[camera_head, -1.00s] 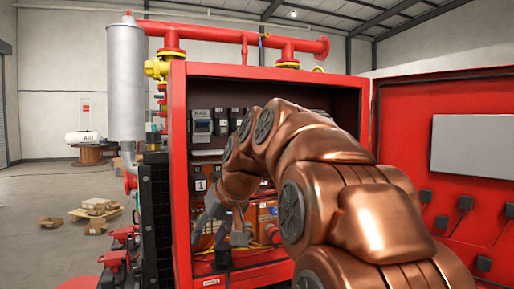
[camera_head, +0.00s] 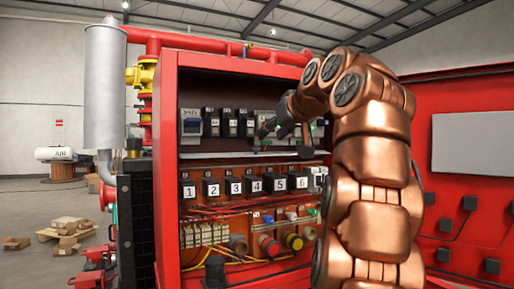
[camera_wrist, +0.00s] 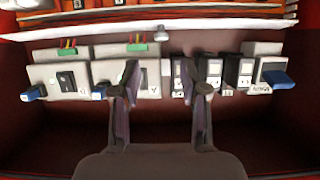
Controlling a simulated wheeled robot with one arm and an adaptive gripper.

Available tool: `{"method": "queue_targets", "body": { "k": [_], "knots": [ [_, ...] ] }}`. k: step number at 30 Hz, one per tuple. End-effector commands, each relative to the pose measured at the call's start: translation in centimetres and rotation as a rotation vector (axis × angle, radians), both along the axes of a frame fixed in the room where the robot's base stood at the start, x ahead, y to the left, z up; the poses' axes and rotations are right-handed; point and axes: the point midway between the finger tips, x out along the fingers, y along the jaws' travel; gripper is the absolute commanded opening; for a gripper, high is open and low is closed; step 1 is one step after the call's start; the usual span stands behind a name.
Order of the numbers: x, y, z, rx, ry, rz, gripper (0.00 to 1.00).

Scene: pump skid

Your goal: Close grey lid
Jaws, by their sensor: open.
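In the head view, a grey round fitting (camera_head: 238,243) sits in the lower row of the red cabinet, left of red and yellow ones. I cannot tell for sure whether it carries the grey lid, or whether a lid there is open. My gripper (camera_head: 286,140) is higher up, in front of the right part of the cabinet's upper row of devices. It is open and empty. In the wrist view, my gripper (camera_wrist: 166,84) has its fingers apart before light grey boxes (camera_wrist: 125,78) and black modules (camera_wrist: 238,72). That lower row's fittings are not clearly visible there.
The cabinet's red side wall (camera_head: 165,170) and open red door (camera_head: 470,160) flank the work area. Black numbered modules (camera_head: 235,187) fill the middle row. Yellow and red cables (camera_head: 235,212) run below them. A blue handle (camera_wrist: 278,78) juts out in the wrist view.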

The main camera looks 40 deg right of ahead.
Motion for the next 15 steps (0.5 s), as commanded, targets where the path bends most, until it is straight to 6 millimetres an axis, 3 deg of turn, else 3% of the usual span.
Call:
{"method": "queue_targets", "body": {
  "k": [8,15],
  "knots": [
    [1.8,-0.3,-0.7,-0.001,0.001,0.007,0.44],
    [4.8,-1.5,-2.1,0.001,0.004,0.004,0.44]
  ]
}}
